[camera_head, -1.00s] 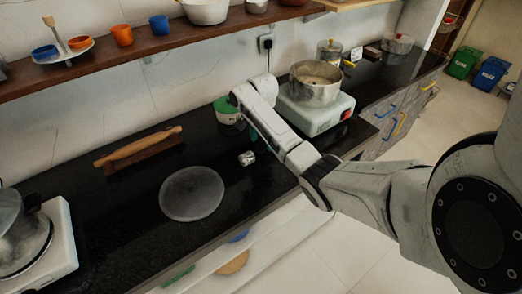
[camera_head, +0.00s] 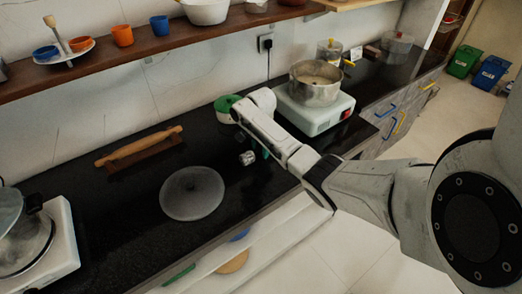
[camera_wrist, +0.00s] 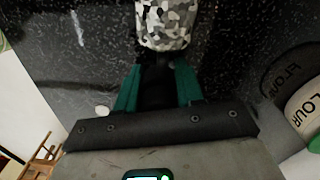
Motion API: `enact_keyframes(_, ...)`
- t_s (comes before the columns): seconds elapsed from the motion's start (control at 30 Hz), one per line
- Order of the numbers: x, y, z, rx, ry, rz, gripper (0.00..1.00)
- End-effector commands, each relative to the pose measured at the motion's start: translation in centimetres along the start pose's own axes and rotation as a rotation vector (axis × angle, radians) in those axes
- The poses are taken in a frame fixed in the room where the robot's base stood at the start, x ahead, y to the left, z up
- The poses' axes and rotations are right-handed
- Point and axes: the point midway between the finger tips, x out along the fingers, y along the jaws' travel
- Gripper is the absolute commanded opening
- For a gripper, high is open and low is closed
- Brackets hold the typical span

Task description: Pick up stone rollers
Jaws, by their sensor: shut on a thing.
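A small stone roller, speckled black, grey and white, shows in the wrist view (camera_wrist: 166,24) just past the fingertips of my gripper (camera_wrist: 158,68). Its upper part is cut off by the frame. A dark stub below it sits between my green fingers, and the gripper is shut on it. In the head view the same roller (camera_head: 247,158) is a small pale block at the left of my gripper, over the black counter. Only a bit of the green fingers shows there. I cannot tell whether the roller touches the counter.
A round grey board (camera_head: 192,194) lies left of my gripper. A wooden rolling pin (camera_head: 138,147) lies behind it. A green-lidded jar (camera_head: 226,106) stands close behind my wrist. A stove with a steel pot (camera_head: 315,84) is to the right. A wooden shelf (camera_head: 170,40) runs above.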

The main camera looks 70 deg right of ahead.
Motion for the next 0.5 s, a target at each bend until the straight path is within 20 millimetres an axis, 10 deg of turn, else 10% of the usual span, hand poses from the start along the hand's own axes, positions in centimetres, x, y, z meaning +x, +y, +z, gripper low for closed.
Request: enact_keyframes(0.5,-0.01,0.02,0.0,0.0,0.0,0.001,0.0)
